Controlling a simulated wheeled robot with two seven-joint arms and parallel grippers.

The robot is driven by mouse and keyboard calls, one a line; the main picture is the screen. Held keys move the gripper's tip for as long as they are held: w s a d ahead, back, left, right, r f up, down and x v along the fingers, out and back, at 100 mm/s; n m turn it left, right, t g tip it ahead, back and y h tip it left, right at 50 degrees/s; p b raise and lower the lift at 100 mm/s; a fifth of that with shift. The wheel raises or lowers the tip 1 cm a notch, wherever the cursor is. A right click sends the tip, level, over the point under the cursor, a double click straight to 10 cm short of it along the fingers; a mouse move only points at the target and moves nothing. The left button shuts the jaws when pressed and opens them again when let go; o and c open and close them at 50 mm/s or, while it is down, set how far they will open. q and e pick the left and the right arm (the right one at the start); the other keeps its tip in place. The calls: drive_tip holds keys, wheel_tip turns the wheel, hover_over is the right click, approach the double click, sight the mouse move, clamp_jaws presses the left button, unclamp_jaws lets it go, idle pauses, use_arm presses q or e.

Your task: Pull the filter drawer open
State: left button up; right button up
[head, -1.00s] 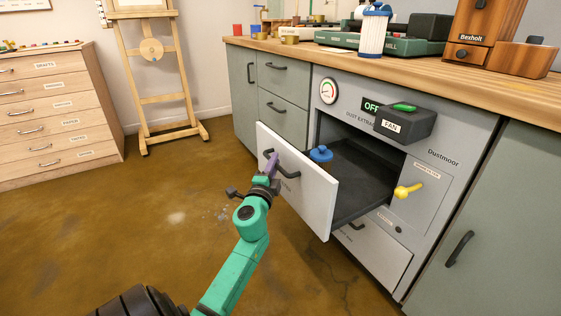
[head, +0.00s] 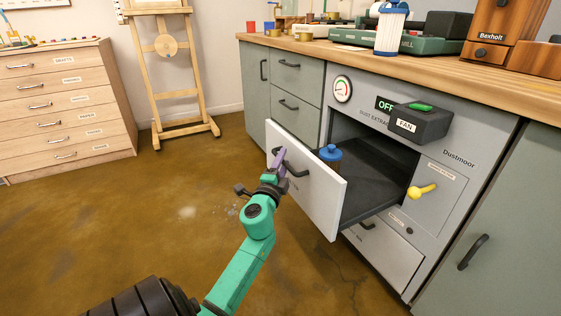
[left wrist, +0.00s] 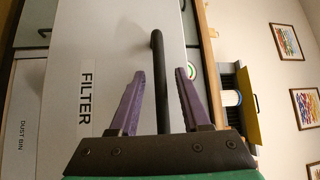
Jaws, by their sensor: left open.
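The filter drawer (head: 318,197), with a white front, stands out from the grey dust extractor (head: 460,135), and its dark inside shows. Its black bar handle (head: 297,171) is on the front's outer face. My left gripper (head: 280,160) is at this handle. In the left wrist view the FILTER label shows on the drawer front (left wrist: 105,35), and the handle (left wrist: 161,85) runs between the two purple fingers of my open left gripper (left wrist: 159,73), with gaps on both sides. A blue-topped part (head: 330,153) shows inside the drawer. My right gripper is not in view.
A lower drawer (head: 383,250) labelled DUST BIN sits below. A yellow lever (head: 422,191) and a FAN box (head: 420,122) are on the extractor's face. An easel (head: 165,70) and a wooden drawer chest (head: 65,110) stand at the left.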

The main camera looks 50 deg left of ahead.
use_arm(q)
drive_tip(key=b+v, duration=0.2)
drive_tip(key=v, duration=1.2)
drive_tip(key=shift+s+b, duration=0.25)
drive_tip(key=shift+b, duration=0.1)
drive_tip(key=shift+d+r, duration=0.1)
